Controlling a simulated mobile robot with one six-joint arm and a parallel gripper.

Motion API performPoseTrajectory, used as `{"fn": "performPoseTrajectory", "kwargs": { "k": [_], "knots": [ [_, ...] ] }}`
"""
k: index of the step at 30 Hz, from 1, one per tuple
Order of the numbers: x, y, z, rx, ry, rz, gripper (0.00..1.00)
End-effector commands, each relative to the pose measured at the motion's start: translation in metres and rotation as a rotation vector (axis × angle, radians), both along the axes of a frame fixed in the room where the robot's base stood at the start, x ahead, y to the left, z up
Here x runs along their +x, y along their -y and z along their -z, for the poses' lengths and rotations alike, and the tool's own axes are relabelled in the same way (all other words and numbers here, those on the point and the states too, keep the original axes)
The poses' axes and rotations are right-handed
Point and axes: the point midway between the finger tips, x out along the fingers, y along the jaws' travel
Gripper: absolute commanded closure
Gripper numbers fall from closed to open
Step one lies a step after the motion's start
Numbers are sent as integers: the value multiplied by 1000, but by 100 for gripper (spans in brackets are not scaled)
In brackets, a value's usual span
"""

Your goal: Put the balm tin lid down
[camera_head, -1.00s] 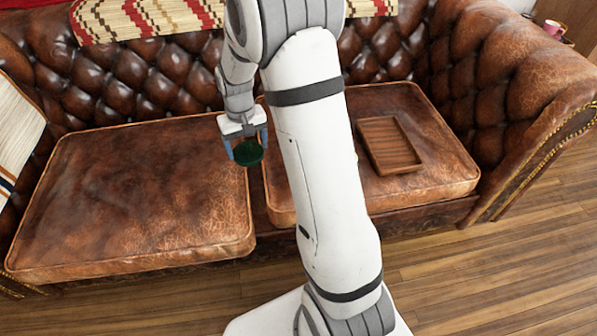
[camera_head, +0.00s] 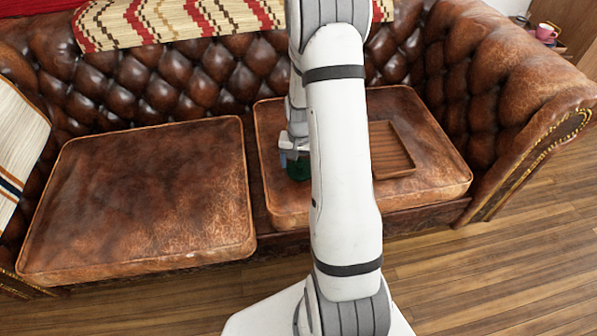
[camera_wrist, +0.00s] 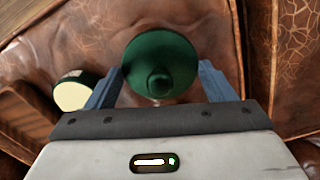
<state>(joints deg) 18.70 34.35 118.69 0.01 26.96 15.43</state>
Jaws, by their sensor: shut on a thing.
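The balm tin lid (camera_wrist: 160,62) is a dark green disc with a small round knob. My gripper (camera_wrist: 159,72) is shut on it, with a blue finger at each side. In the head view the lid (camera_head: 298,171) shows as a green patch above the right seat cushion, with my gripper largely hidden by my arm. A short round thing with a cream face and dark green side (camera_wrist: 74,92), likely the balm tin, sits left of the left finger in the wrist view. My arm hides it in the head view.
A slatted wooden tray (camera_head: 391,150) lies on the right seat cushion (camera_head: 436,165) of the brown leather sofa. The left cushion (camera_head: 140,200) is bare. A patterned throw (camera_head: 180,20) hangs over the backrest. A pink cup (camera_head: 546,31) stands at the far right.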

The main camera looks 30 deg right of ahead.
Motion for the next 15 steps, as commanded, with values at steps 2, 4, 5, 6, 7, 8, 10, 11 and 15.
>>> {"fn": "performPoseTrajectory", "kwargs": {
  "k": [2,4,5,6,7,8,10,11,15],
  "knots": [
    [0,0,10,1,-1,-1,45],
    [0,-1,22,1,-3,-1,45],
    [0,-1,26,0,-2,-1,45],
    [0,-1,31,1,-1,-1,45],
    [0,-1,33,1,-1,-1,45],
    [0,-1,35,1,-1,-2,45],
    [0,-1,34,0,0,-2,45],
    [0,-1,33,-1,1,-2,45],
    [0,-1,34,0,0,-2,45]
  ]
}}
